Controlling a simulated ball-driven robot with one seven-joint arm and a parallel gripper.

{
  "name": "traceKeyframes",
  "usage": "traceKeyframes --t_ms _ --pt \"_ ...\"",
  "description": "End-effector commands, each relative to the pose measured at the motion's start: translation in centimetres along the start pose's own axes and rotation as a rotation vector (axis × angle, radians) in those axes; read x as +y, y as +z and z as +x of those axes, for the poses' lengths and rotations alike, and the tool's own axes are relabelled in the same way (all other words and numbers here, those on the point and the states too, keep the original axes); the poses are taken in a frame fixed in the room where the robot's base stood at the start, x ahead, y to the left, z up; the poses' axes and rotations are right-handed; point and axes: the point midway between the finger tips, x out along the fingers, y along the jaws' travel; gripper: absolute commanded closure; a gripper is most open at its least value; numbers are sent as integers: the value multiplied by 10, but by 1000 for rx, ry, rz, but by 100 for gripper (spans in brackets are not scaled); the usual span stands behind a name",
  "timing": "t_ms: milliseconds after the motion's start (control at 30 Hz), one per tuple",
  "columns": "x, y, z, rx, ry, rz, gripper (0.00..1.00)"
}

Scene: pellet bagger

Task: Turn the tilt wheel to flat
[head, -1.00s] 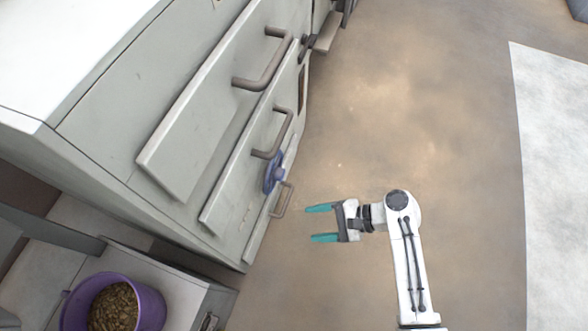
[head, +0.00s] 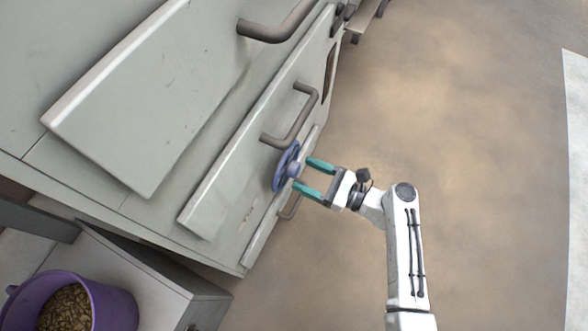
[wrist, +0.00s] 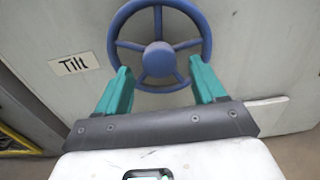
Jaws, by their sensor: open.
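The tilt wheel (head: 287,166) is a blue spoked handwheel on the grey front of the machine. In the wrist view the wheel (wrist: 159,60) faces me, with its hub between and beyond my fingertips. A "Tilt" label (wrist: 74,64) is to its left. My gripper (head: 313,178) has teal fingers and is open, pointing at the wheel from the right. In the wrist view my gripper's fingers (wrist: 160,82) overlap the lower left and lower right of the rim. I cannot tell whether they touch it.
Grey panels with bar handles (head: 292,118) stick out above the wheel. A smaller handle (head: 290,208) is just below it. A purple bucket of pellets (head: 110,305) stands at lower left. The floor (head: 450,120) to the right is clear.

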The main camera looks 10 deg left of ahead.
Motion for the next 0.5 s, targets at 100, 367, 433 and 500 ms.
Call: traceKeyframes --t_ms 100,367,433,500 --pt "0 -2 20 -1 2 -3 31" --pt "0 -1 44 0 0 -2 31" --pt "0 0 45 0 0 -2 31" --pt "0 0 46 0 -1 -2 31"
